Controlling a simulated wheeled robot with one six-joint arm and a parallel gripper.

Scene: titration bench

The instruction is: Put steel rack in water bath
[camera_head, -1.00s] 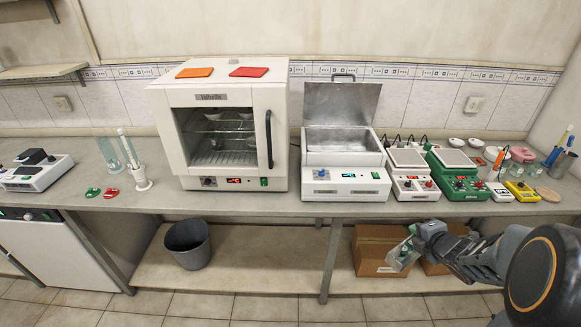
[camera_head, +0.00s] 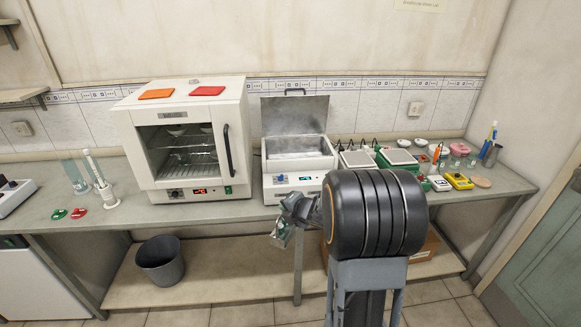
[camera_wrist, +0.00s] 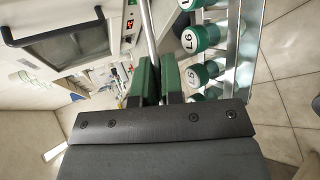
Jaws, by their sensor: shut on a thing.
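My gripper (camera_head: 292,207) is in front of the bench, below the height of its top. In the wrist view its green-padded fingers (camera_wrist: 157,80) are shut on a thin metal bar of the steel rack (camera_wrist: 245,65). The rack carries several tubes with green caps, two marked L5 and L6. In the head view the rack (camera_head: 281,236) is small and hangs tilted below the gripper. The water bath (camera_head: 296,182) is a white box on the bench, behind and above the gripper. Its metal lid stands open and its steel basin (camera_head: 300,146) shows.
A white oven (camera_head: 190,140) stands left of the bath. Stirrers and a balance (camera_head: 397,157) stand to its right, partly hidden by my arm. The bench's front edge (camera_head: 240,216) lies between gripper and bath. A grey bin (camera_head: 161,262) stands below at left.

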